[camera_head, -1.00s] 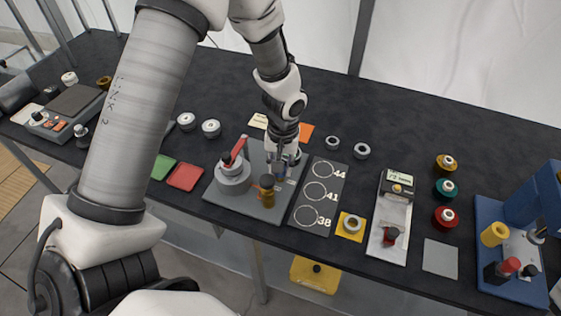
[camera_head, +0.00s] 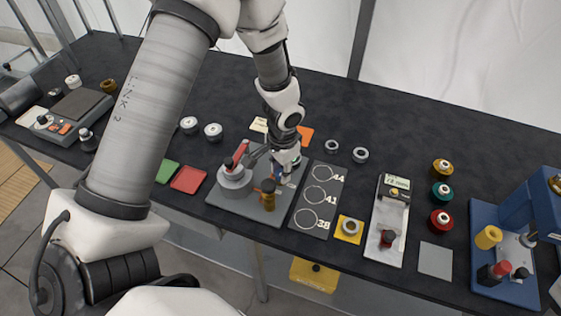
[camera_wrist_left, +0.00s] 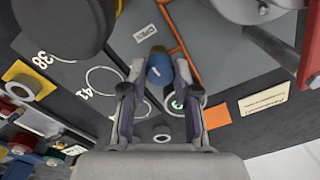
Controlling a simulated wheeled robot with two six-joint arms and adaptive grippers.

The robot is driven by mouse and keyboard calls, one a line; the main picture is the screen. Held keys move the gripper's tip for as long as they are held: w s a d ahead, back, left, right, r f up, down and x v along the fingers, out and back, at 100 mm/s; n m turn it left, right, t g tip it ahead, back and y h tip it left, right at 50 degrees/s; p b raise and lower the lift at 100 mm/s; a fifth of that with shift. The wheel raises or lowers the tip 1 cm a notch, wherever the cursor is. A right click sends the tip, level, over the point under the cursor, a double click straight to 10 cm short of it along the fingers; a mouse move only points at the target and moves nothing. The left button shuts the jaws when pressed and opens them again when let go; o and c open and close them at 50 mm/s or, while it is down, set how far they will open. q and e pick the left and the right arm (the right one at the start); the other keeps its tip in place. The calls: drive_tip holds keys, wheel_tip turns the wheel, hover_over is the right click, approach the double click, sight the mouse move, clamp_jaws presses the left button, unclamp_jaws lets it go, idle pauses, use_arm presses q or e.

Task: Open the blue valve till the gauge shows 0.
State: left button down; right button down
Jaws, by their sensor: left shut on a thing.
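The blue valve (camera_wrist_left: 160,68) shows between my left fingertips in the left wrist view, with a pale line on its side. In the head view only a bit of blue (camera_head: 276,168) shows beside my left gripper (camera_head: 284,172). My left gripper is shut on the valve; its fingers (camera_wrist_left: 158,82) lie on both sides of it. The valve stands on a grey plate (camera_head: 222,205) with a small label (camera_wrist_left: 146,32) that seems to read OPEN. A small round greenish face (camera_wrist_left: 176,103) is partly hidden by a finger; I cannot read any gauge value. My right gripper is out of view.
On the same plate stand a grey round body with a red lever (camera_head: 239,152) and a brown-yellow knob (camera_head: 268,196). To the right lie a board with numbered circles (camera_head: 321,195), a yellow square with a ring (camera_head: 349,229) and a white tray (camera_head: 386,239).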

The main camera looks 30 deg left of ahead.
use_arm(q)
drive_tip(key=shift+s+f, duration=0.1)
idle(0.5)
drive_tip(key=c, duration=0.9)
unclamp_jaws()
drive_tip(key=shift+o, duration=0.2)
drive_tip(key=shift+w, duration=0.2)
wheel_tip(320, 180, up, 12)
drive_tip(key=shift+d, duration=0.3)
drive_tip(key=shift+s, duration=0.1)
